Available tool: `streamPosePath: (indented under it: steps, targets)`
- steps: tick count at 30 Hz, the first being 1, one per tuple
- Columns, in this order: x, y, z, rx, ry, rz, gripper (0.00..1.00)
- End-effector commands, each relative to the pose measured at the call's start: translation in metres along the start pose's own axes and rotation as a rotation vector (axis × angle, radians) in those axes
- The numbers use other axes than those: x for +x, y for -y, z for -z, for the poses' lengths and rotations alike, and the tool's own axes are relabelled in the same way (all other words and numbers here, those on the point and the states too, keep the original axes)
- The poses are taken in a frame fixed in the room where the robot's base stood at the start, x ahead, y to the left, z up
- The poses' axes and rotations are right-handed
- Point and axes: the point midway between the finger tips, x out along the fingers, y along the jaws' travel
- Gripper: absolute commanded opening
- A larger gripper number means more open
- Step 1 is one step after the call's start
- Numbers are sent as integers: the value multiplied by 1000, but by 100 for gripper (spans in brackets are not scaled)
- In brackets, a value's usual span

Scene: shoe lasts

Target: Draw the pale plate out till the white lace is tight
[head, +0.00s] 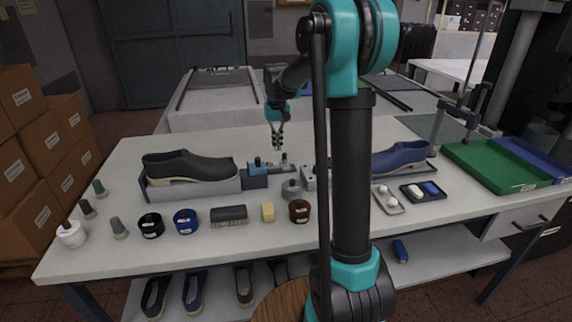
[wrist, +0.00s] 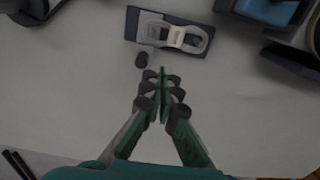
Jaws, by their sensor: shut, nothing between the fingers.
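In the wrist view a dark rectangular base (wrist: 193,21) lies at the top. On it sits a pale plate (wrist: 151,27), with a whitish loop (wrist: 203,40) at its right side that may be the white lace; I cannot tell whether it is tight. A small dark knob (wrist: 141,60) sticks out below the base. My gripper (wrist: 162,76) is shut and empty, apart from the plate and just below it in this view.
A black shoe (head: 190,165) on a grey stand is left of the base. A blue shoe (head: 400,157) is at right, partly behind my arm. Tins, a brush (head: 229,214) and a yellow block (head: 267,212) line the front. A green tray (head: 500,165) is far right.

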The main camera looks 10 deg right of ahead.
Motion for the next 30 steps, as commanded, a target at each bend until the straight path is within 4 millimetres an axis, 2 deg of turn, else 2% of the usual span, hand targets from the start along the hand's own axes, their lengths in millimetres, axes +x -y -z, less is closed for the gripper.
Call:
streamPosePath:
  steps: [30]
  targets:
    - [38,0,0,0,0,0,0]
